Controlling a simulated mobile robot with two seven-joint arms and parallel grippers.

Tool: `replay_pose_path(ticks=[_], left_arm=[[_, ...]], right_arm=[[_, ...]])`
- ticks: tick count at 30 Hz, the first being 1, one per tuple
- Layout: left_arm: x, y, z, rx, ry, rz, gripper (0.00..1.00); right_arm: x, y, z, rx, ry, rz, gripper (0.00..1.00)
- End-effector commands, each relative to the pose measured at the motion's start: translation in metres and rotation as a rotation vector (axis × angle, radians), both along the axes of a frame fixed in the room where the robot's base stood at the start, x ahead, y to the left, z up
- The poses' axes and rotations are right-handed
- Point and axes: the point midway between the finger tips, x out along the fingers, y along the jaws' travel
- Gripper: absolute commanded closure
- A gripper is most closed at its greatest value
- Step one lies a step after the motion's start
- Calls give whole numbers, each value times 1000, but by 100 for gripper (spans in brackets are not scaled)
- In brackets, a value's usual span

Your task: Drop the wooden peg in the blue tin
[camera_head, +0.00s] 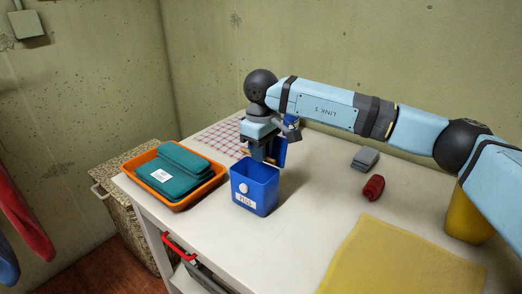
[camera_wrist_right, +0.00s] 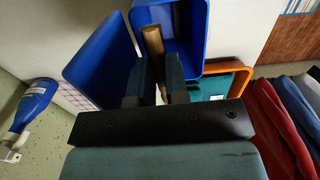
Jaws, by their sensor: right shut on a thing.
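The blue tin (camera_head: 254,190), an open box with a white label and a white round spot, stands on the pale table; its open mouth also shows in the right wrist view (camera_wrist_right: 222,30). My right gripper (camera_head: 264,154) is just behind the tin and slightly above its rim, pointing down. It is shut on the wooden peg (camera_wrist_right: 152,42), a brown stick between the fingers. In the wrist view the peg overlaps the tin's near side wall; I cannot tell whether its end is over the opening. In the head view the peg is mostly hidden. My left gripper is not in view.
An orange tray (camera_head: 180,204) with folded teal cloth stands left of the tin. A blue panel (camera_wrist_right: 98,48) stands close behind the gripper. A dark red roll (camera_head: 373,188), grey block (camera_head: 365,159), yellow cloth (camera_head: 400,262) and yellow container (camera_head: 464,222) lie to the right.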

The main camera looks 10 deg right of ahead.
Motion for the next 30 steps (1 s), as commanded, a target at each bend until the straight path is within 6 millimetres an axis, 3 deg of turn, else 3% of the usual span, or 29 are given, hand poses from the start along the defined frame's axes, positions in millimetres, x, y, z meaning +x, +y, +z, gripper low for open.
replay_pose_path(ticks=[4,5,6,8,9,23,25,30], left_arm=[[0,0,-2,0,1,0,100],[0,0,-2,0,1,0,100],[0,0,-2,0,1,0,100],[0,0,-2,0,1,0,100],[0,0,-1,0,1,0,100],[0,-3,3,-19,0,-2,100],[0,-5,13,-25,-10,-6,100],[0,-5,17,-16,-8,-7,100]], right_arm=[[0,0,0,0,0,0,100],[0,0,0,0,0,0,81],[0,0,0,0,0,0,72],[0,0,0,0,0,0,58],[0,0,0,0,0,0,56],[0,0,1,1,-1,0,56],[1,0,21,1,-4,0,56],[0,0,64,1,-4,0,56]])
